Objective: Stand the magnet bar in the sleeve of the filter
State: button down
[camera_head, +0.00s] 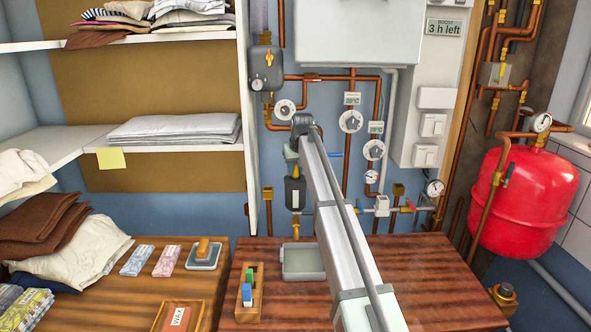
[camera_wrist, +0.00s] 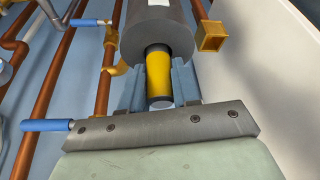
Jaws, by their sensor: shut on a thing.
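The filter (camera_head: 295,193) is a dark upright cylinder with a pale label, among the copper pipes on the blue wall. In the wrist view it is the grey cylinder (camera_wrist: 155,25) at the top centre. The magnet bar (camera_wrist: 160,75) has a yellow grip with a dark end; its yellow also shows just above the filter in the head view (camera_head: 294,171). My gripper (camera_wrist: 158,88) is shut on the yellow grip, with one blue-grey finger on each side. The bar's other end meets the filter's top; the sleeve is hidden, so I cannot tell how deep it sits.
Copper pipes and valves with blue handles (camera_wrist: 45,125) lie close to my gripper on the left of the wrist view. A grey-green tray (camera_head: 303,275) and a wooden holder (camera_head: 258,277) with coloured items stand on the wooden counter (camera_head: 440,275) below.

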jog(key=shift+f, duration=0.15)
jog(key=c, duration=0.8)
grip_release()
jog(key=v, duration=1.2)
